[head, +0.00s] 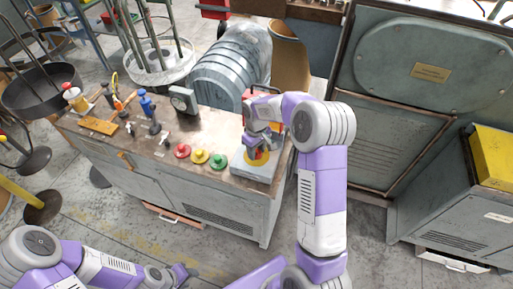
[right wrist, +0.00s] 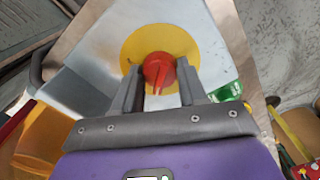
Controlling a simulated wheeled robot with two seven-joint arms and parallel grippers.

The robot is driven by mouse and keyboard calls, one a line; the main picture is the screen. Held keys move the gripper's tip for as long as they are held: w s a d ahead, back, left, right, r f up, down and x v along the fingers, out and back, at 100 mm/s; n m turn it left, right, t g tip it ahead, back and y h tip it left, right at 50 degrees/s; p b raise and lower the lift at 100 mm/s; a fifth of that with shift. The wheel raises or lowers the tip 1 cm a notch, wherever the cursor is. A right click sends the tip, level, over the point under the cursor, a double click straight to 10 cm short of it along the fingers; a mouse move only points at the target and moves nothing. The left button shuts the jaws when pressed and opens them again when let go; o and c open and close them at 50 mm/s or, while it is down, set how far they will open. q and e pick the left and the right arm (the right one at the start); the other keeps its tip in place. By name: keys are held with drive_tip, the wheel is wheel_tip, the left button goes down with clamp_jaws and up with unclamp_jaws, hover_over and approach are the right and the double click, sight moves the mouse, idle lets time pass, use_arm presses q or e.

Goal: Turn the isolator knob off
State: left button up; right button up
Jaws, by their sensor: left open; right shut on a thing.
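The isolator knob (right wrist: 159,70) is red and sits on a round yellow plate (right wrist: 181,39) on a pale grey box in the right wrist view. My right gripper (right wrist: 160,82) has a finger on each side of the knob and is shut on it. In the head view the yellow plate (head: 257,158) shows on the grey box (head: 252,174) at the right end of the bench; my right gripper (head: 257,146) comes down over it and mostly hides the knob. My left gripper (head: 182,272) is open and empty, low in front of the bench.
Red (head: 182,150), yellow (head: 200,156) and green (head: 218,161) buttons stand left of the box on the bench top (head: 150,145). Tools and a gauge (head: 184,100) stand further left and back. A large grey machine (head: 400,120) stands right of my right arm.

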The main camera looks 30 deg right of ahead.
drive_tip(key=shift+n, duration=0.6)
drive_tip(key=o, duration=1.1)
drive_tip(key=shift+c, duration=0.2)
wheel_tip(320, 180, up, 8)
drive_tip(key=shift+f+p, duration=0.2)
drive_tip(key=shift+p, duration=0.75)
